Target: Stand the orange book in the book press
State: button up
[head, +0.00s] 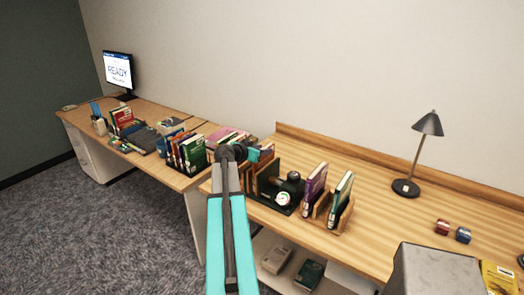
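My teal-and-black arm reaches up the middle of the head view. My gripper (256,155) is at its far end, small and partly hidden by the wrist, so I cannot see whether its fingers are apart or hold anything. Just below and to the right of it is what looks like the book press (268,178), with upright wooden boards, a dark base and a round white dial. I cannot make out a clearly orange book. A reddish-orange book (123,117) stands among others on the far left desk, but its exact colour is unclear.
A wooden holder (335,218) with purple and green books stands right of the press. A row of upright books (188,152) and a pink-purple pile (226,138) lie left of my gripper. A lamp (406,187) and small blocks stand farther right. A grey box (435,270) is in front.

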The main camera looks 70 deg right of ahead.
jog(key=b+v, duration=0.3)
jog(key=v, duration=0.8)
jog(key=shift+a+b, duration=0.4)
jog(key=shift+w+r, duration=0.1)
jog(key=w+a+f+n+t+y, duration=0.1)
jog(key=w+a+f+n+y, duration=0.15)
jog(key=w+a+f, duration=0.4)
jog(key=w+a+f+n+t+y, duration=0.1)
jog(key=w+a+f+n, duration=0.2)
jog(key=a+f, duration=0.6)
jog(key=w+a+f+n+t+y, duration=0.15)
jog(key=w+a+f, duration=0.3)
jog(key=f, duration=0.65)
jog(key=w+a+f+n+g+y, duration=0.1)
jog(key=a+f+n+y, duration=0.4)
jog(key=a+f, duration=1.4)
jog(key=s+a+f+n+g+y, duration=0.1)
jog(key=s+a+f+n, duration=0.2)
jog(key=s+a, duration=0.3)
jog(key=s+a+f+n+g+y, duration=0.1)
jog(key=s+a+f, duration=0.4)
jog(key=a, duration=0.9)
jog(key=s+a+f+n+g+y, duration=0.1)
jog(key=s+a+f+n+g, duration=0.1)
jog(key=s+a+f+n, duration=0.2)
jog(key=s+a+n, duration=0.1)
jog(key=s+a, duration=0.2)
jog(key=a, duration=0.2)
jog(key=shift+s+a+f+g, duration=0.35)
jog(key=shift+a, duration=0.05)
